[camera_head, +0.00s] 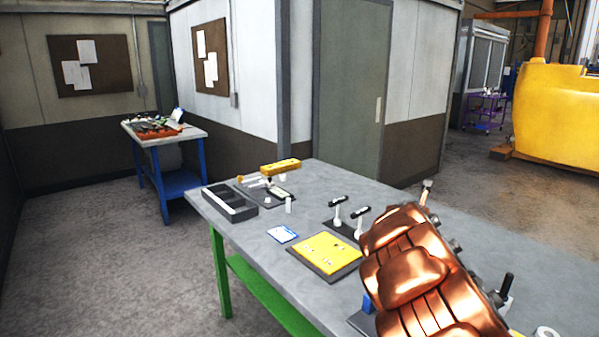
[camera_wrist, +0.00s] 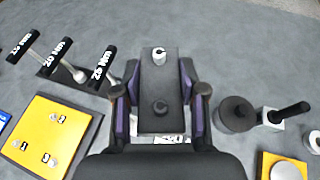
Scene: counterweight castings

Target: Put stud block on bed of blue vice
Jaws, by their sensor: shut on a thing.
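The stud block (camera_wrist: 158,82) is a long dark grey block in the middle of the wrist view. A small pale cylinder stands near its far end and a dark round stud near its close end. My gripper (camera_wrist: 160,92) is shut on it, with a purple-lined finger along each long side. I cannot tell whether the block touches the table. In the head view my arm hides the gripper and block. A blue piece (camera_head: 368,303) on a grey base shows there beside my arm; it may be the blue vice, mostly hidden. I cannot make out its bed.
In the wrist view a dark round piece (camera_wrist: 237,114) and a black-handled tool (camera_wrist: 288,113) stand right of my gripper.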

